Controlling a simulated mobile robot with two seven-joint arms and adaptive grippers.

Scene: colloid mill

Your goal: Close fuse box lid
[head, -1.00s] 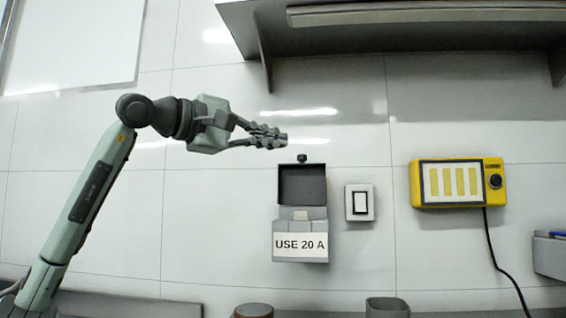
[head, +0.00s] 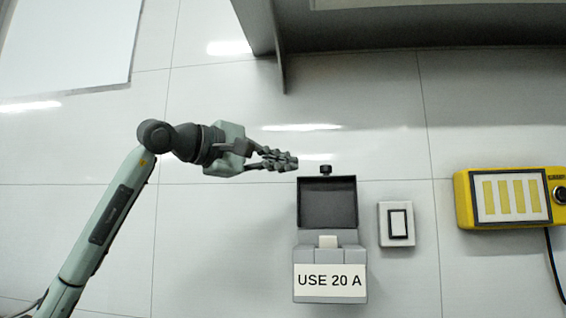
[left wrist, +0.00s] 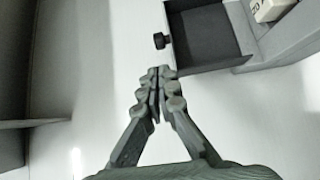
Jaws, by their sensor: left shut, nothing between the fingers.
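The grey fuse box (head: 331,260) is on the white wall, with a "USE 20 A" label on its front. Its dark lid (head: 327,204) stands open and upright above the box, with a black knob (head: 325,170) on its top edge. In the left wrist view the lid (left wrist: 206,40) is at the upper right, and the knob (left wrist: 161,41) sticks out of its edge. My left gripper (head: 296,163) is shut and empty, just left of the knob in the head view. In the left wrist view its fingertips (left wrist: 158,72) are just below the knob, apparently apart from it. My right gripper is not in view.
A white wall switch (head: 397,224) is right of the fuse box. A yellow device (head: 512,198) with a black cable is farther right. A grey shelf (head: 420,25) overhangs above.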

